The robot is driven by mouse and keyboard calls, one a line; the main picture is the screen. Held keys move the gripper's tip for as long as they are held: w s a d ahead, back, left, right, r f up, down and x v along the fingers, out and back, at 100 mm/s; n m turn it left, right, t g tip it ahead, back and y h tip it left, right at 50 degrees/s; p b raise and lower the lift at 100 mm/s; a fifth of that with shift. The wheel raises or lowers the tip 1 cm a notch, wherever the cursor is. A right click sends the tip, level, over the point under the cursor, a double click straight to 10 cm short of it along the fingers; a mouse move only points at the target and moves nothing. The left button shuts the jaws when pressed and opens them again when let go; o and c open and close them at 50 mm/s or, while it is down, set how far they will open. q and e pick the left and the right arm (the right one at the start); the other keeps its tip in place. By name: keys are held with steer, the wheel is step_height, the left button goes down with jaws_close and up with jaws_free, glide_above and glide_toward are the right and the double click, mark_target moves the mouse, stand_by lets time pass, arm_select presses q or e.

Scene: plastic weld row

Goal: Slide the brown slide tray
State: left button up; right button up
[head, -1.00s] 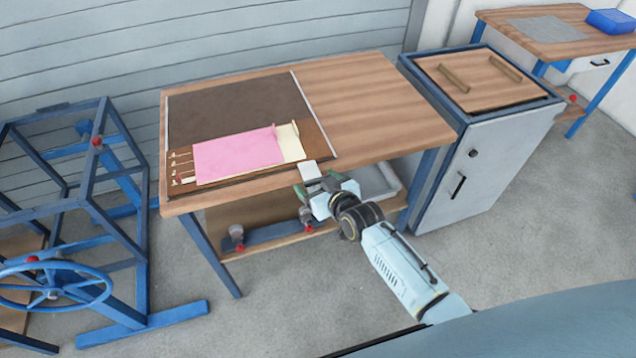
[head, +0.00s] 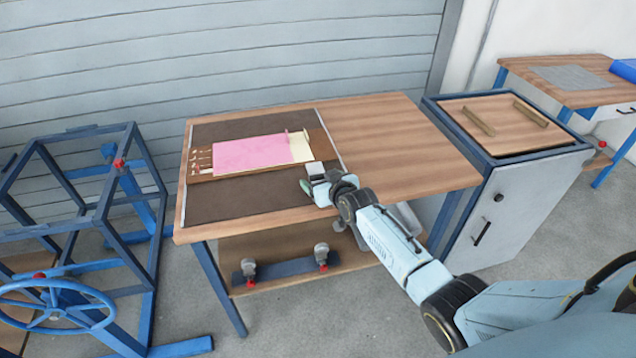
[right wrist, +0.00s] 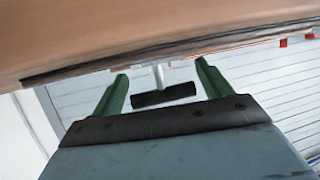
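The brown slide tray (head: 320,144) lies across the dark bed of the wooden bench, about midway between the bed's front and back. It carries a pink sheet (head: 250,154) over a cream piece (head: 301,147), with several small clips at its left end. My right gripper (head: 305,186) is at the tray's front right, beside a small pale plate (head: 316,168). In the right wrist view its green fingers (right wrist: 162,72) are apart, with a black bar (right wrist: 165,95) on a metal stem visible between them. I cannot tell whether they touch it. My left gripper is out of view.
Bare bench top (head: 390,140) is free to the right. A grey cabinet (head: 500,195) with a wooden top stands beside it. A blue frame with a handwheel (head: 55,300) stands at left.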

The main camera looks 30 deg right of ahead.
steer(key=shift+o, duration=1.3)
steer(key=shift+d, duration=0.4)
steer(key=shift+a, duration=0.25)
steer(key=shift+s, duration=0.1)
steer(key=p+v, duration=0.4)
steer(key=v, duration=0.9)
